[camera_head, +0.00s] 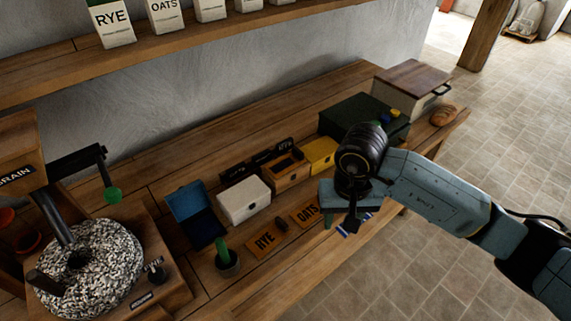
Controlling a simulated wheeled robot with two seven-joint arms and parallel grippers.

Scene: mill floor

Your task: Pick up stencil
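Two orange-brown plates lie on the wooden bench: one lettered RYE (264,240) and one lettered OATS (306,214). They look like stencils. My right arm comes in from the right, and its gripper (342,217) points down just right of the OATS plate, over the bench's front edge. The gripper body covers part of the view there, and its finger gap is not clear. A small blue and white item (356,226) shows by the fingers; I cannot tell if it is touched. My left gripper is not in view.
Behind the plates stand an open blue box (187,202), a white box (244,201), a wooden box (287,170) and a yellow box (321,154). A green-handled brush in a pot (228,262) is left of RYE. A millstone (105,255) fills the left.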

